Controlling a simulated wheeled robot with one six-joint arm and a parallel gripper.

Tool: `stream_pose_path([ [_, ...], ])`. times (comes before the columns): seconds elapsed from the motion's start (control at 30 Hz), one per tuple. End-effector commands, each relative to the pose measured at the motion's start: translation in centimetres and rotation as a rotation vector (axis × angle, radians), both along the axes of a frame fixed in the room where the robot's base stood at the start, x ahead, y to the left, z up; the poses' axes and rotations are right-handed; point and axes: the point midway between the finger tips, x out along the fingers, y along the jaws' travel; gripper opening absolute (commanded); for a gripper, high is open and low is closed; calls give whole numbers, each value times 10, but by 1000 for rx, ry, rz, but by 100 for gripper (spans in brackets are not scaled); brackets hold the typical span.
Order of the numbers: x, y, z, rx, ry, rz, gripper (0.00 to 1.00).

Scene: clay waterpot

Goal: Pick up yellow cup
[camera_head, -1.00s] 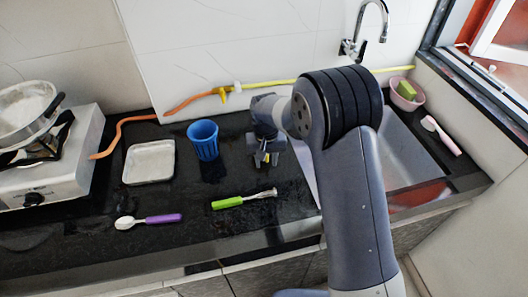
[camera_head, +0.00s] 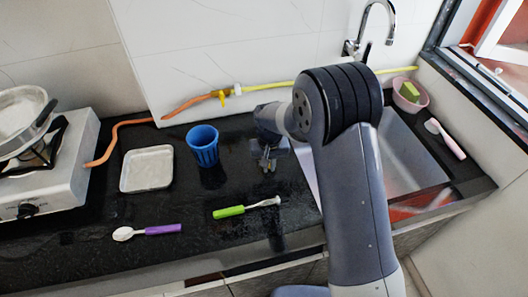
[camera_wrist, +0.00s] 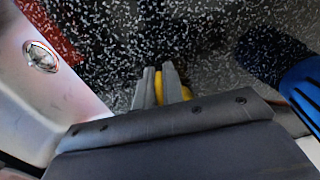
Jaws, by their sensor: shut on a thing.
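The yellow cup (camera_wrist: 158,92) shows only as small yellow patches between and beside my gripper's fingers in the wrist view. My fingers and palm hide the rest, so its full shape cannot be seen. My gripper (camera_wrist: 158,80) is shut on it, pointing down close to the black speckled counter. In the head view my gripper (camera_head: 267,162) is right of the blue cup and just left of the sink. I cannot tell whether the yellow cup still touches the counter.
The blue cup (camera_head: 203,146) stands close by on the left. A white tray (camera_head: 147,168), a purple-handled spoon (camera_head: 148,231) and a green-handled tool (camera_head: 245,208) lie on the counter. The sink (camera_head: 405,155) is to the right. A yellow-orange hose (camera_head: 270,85) runs behind.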

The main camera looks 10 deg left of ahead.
Motion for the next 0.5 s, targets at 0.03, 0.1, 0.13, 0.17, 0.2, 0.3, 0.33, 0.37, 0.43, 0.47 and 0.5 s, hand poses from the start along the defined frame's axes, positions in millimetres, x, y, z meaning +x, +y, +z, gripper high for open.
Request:
stream_pose_path([
  [0.03, 0, 0, 0, 0, -1, 0, 0],
  [0.1, 0, 0, 0, 0, -1, 0, 0],
  [0.13, 0, 0, 0, 0, -1, 0, 0],
  [0.17, 0, 0, 0, 0, -1, 0, 0],
  [0.2, 0, 0, 0, 0, -1, 0, 0],
  [0.3, 1, 0, 1, 1, -2, 0, 0],
  [0.33, 1, 0, 1, 1, -2, 0, 0],
  [0.37, 1, 0, 1, 1, -2, 0, 0],
  [0.43, 1, 0, 1, 1, -2, 0, 0],
  [0.47, 1, 0, 3, 1, -3, 0, 0],
  [0.5, 1, 1, 5, 2, -3, 0, 0],
])
